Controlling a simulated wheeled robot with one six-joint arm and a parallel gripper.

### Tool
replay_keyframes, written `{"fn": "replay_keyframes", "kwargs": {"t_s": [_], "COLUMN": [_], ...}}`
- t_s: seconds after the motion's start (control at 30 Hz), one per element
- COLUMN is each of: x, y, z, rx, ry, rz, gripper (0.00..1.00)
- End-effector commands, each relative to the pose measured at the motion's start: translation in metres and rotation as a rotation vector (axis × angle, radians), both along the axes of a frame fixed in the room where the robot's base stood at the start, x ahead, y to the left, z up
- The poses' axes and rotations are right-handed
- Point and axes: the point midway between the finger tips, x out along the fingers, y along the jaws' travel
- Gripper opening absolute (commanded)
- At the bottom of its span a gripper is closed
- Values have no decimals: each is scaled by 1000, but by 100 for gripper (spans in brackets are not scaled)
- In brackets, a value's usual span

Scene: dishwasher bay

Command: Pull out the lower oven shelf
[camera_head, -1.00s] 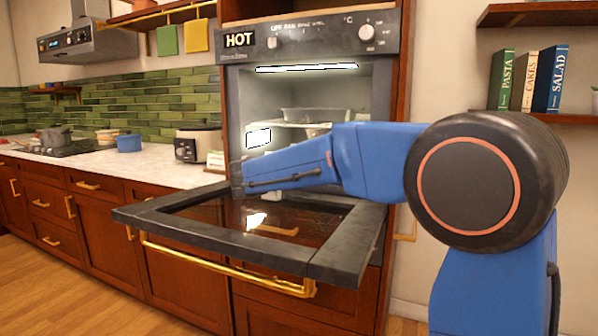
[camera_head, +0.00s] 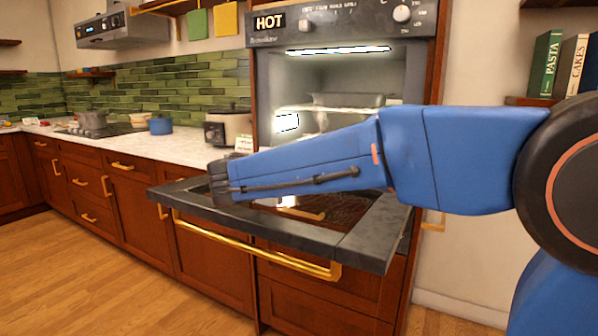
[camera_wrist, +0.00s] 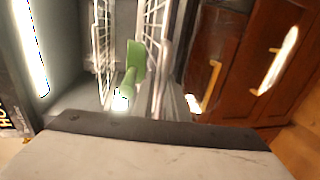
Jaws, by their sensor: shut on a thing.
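The oven (camera_head: 300,85) stands open, its dark door (camera_head: 235,228) folded down flat. The lower oven shelf (camera_wrist: 154,40) is a pale wire rack in the wrist view, which is turned on its side. Part of its wire pattern shows over the door in the head view (camera_head: 345,205). My gripper (camera_head: 217,184) is out above the door's outer edge, shut on the lower shelf. The arm hides much of the shelf, and the grip itself is not clear. The upper shelf (camera_wrist: 101,45) is still inside. A green piece (camera_wrist: 136,60) of unclear kind shows between the racks.
A metal pan (camera_head: 345,99) sits inside the oven. A gold handle (camera_head: 250,249) runs along the door's outer edge. The counter (camera_head: 180,145) is at the left with a toaster-like appliance (camera_head: 226,128). Bare floor (camera_head: 90,270) lies in front.

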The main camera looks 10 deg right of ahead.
Motion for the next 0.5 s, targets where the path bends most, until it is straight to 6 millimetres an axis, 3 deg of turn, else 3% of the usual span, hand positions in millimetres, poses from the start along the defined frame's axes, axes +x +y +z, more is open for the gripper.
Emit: {"fn": "replay_keyframes", "kwargs": {"t_s": [0.03, 0.27, 0.3, 0.33, 0.5], "x": [-1, 0, 0, 0, 0], "y": [0, 0, 0, 0, 0], "z": [-8, -8, -8, -8, -5], "rx": [-1, -1, -1, -1, 0], "ry": [14, 14, 14, 13, 9], "rz": [-3, -3, -3, -3, -2], "gripper": [0, 0, 22, 27, 27]}}
